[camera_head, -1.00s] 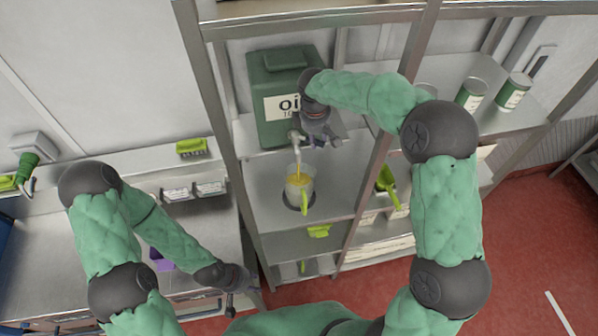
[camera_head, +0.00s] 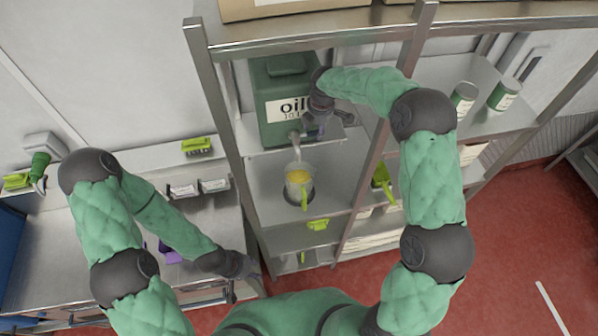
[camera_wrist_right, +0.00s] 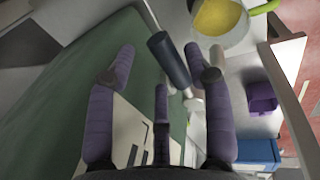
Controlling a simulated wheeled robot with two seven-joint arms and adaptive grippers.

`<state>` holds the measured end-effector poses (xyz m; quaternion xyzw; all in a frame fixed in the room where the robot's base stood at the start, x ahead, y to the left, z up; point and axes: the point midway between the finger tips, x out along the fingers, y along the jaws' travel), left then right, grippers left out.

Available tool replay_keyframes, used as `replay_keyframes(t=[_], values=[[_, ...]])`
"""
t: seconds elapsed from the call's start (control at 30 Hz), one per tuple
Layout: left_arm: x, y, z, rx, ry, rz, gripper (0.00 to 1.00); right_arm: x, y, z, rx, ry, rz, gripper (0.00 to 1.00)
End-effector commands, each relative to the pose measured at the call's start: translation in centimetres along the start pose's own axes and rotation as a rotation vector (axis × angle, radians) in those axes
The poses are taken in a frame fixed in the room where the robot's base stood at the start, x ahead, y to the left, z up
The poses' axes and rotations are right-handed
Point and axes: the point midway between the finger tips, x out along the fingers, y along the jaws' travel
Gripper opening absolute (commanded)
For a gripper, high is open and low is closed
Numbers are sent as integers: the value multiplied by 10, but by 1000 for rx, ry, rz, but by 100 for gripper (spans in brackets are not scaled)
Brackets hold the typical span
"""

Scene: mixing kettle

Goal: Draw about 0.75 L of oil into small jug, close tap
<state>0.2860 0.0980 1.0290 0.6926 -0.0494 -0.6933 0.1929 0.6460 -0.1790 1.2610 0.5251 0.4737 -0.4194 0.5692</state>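The green oil container (camera_head: 285,90) stands on the shelf, with its tap (camera_head: 296,140) at the front. A clear small jug (camera_head: 299,182) with a green handle stands upright below the tap, holding yellow oil; it also shows in the right wrist view (camera_wrist_right: 218,20). I see no clear stream between tap and jug. My right gripper (camera_head: 320,124) is beside the tap. In the right wrist view its purple fingers are apart, and the dark tap lever (camera_wrist_right: 168,60) lies near their tips; contact is unclear. My left gripper (camera_head: 242,266) hangs low by the counter, its fingers too small to read.
Metal shelf posts (camera_head: 222,120) frame the oil bay on both sides. Green-labelled cans (camera_head: 505,93) stand on the right shelf. A green scoop (camera_head: 382,178) hangs right of the jug. A counter (camera_head: 60,245) is at left; red floor (camera_head: 500,240) is open at right.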

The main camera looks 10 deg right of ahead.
Motion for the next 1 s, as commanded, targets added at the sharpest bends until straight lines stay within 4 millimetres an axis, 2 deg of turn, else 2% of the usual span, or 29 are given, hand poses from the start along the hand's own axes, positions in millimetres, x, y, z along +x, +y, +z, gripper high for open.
replay_keyframes(t=[0.37, 1.0], values=[[-2, 0, 0, 0, 0, 0, 40, -2, -1, 0, 2, 0, -4, 60], [-32, 11, 1, 0, 0, 0, 40, -64, -1, 0, 3, 0, -4, 60]])
